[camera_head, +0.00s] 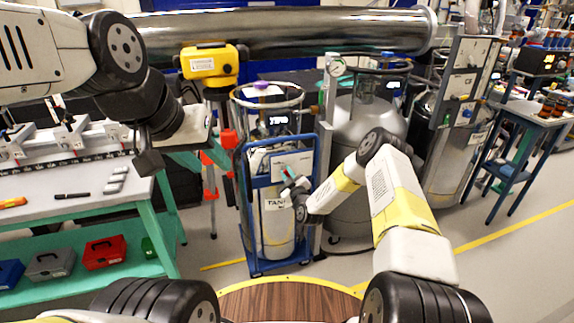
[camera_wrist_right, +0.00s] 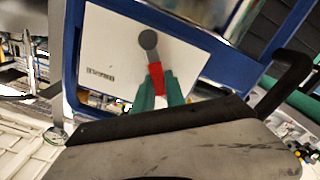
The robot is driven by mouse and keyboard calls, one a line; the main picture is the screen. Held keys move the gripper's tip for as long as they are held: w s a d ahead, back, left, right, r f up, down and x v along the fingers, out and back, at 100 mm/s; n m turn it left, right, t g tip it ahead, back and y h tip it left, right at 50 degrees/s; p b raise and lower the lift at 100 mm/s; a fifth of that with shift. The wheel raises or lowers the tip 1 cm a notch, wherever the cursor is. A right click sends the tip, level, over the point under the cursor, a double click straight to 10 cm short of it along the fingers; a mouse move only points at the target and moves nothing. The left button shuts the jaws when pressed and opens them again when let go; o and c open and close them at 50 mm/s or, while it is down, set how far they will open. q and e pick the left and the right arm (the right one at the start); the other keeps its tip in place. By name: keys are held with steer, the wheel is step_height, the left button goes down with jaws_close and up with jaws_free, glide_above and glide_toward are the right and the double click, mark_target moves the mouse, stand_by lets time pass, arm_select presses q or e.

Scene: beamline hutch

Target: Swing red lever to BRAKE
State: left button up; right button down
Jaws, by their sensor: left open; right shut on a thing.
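The red lever (camera_wrist_right: 157,74) hangs from a round grey pivot on a white panel (camera_wrist_right: 110,50) in the right wrist view, pointing down and slightly right. My right gripper (camera_wrist_right: 159,91) is shut on the lever's lower part, with teal fingers on both sides of it. The lever's end is hidden. In the head view the right gripper (camera_head: 289,174) is at the white panel (camera_head: 292,163) of a blue-framed cart (camera_head: 240,190). A small panel label is too blurred to read. My left gripper (camera_head: 178,147) is open and empty above the bench's right end.
The cart holds a tank (camera_head: 276,232). A large grey vessel (camera_head: 365,120) stands close to its right. A yellow instrument (camera_head: 209,64) on a tripod stands behind left. The grey bench (camera_head: 75,208) is at left. A round wooden top (camera_head: 290,303) is in front. Open floor lies right.

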mark_target(300, 165)
steer(key=shift+d, duration=0.15)
steer(key=m, duration=0.1)
steer(key=d+m, duration=0.1)
steer(key=m, duration=0.1)
steer(key=shift+w+d+r+m, duration=0.25)
steer(key=shift+r+m, duration=0.05)
steer(key=shift+r, duration=0.05)
steer(key=m, duration=0.1)
steer(key=d+m, duration=0.1)
steer(key=shift+w+d+r+m, duration=0.15)
steer(key=shift+w+d+m, duration=0.1)
steer(key=shift+m, duration=0.15)
steer(key=m, duration=0.1)
steer(key=d+m, duration=0.1)
steer(key=m, duration=0.1)
steer(key=shift+w+d+m, duration=0.25)
steer(key=shift+d+m, duration=0.05)
steer(key=shift+w+d+f+m, duration=0.15)
steer(key=shift+d+f+m, duration=0.2)
steer(key=shift+m, duration=0.55)
steer(key=shift+w+d+f+m, duration=0.15)
steer(key=shift+d+m, duration=0.3)
steer(key=shift+m, duration=0.45)
steer(key=shift+f, duration=0.1)
steer(key=c, duration=1.4)
jaws_free()
